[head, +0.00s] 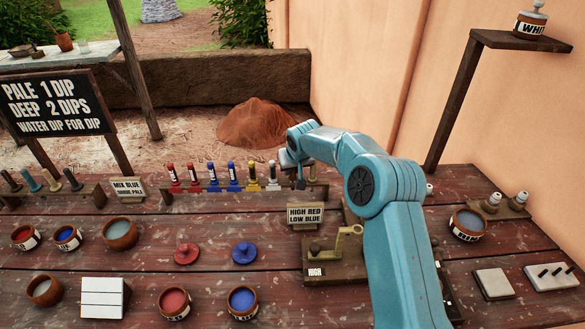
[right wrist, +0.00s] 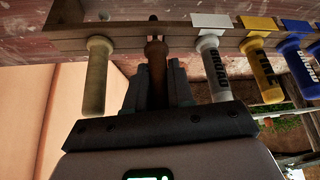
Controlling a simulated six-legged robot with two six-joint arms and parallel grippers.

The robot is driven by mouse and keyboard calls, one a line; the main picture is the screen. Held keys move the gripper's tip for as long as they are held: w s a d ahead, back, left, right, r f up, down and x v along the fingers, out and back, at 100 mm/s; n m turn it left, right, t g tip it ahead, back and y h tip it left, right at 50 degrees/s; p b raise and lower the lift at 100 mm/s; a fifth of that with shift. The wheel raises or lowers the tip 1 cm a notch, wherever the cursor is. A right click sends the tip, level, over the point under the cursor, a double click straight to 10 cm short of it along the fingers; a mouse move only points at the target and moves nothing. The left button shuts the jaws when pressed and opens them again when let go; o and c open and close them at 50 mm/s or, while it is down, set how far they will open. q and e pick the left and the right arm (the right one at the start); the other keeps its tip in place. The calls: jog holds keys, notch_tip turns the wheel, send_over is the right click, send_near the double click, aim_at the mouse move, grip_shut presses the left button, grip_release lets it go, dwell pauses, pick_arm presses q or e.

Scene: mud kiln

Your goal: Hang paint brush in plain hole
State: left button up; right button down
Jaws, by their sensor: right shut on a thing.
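In the head view my right gripper (head: 299,174) is at the right end of the long wooden rack (head: 205,197), pointing down, partly hidden by my own arm. In the right wrist view my right gripper (right wrist: 157,78) is shut on a brown-handled brush (right wrist: 155,48). The brush is in line with the row, between a plain beige handle (right wrist: 97,75) and a white labelled handle (right wrist: 212,65). Its far end meets the rack (right wrist: 125,30); I cannot tell how deep it sits in a hole. My left gripper is not in view.
Red, blue, yellow and white handles (head: 228,178) stand in the rack. A "HIGH RED LOW BLUE" sign (head: 305,215) and a brass lever device (head: 345,245) are just in front. Paint pots (head: 174,303) and lids (head: 244,253) lie left of my arm. A wall (head: 480,110) rises behind.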

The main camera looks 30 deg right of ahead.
jog(key=shift+f, duration=0.15)
jog(key=shift+f+b, duration=0.3)
jog(key=shift+b, duration=0.2)
jog(key=shift+c, duration=2.1)
grip_release()
jog(key=shift+r, duration=0.1)
jog(key=shift+r+p, duration=2.4)
jog(key=shift+r, duration=1.35)
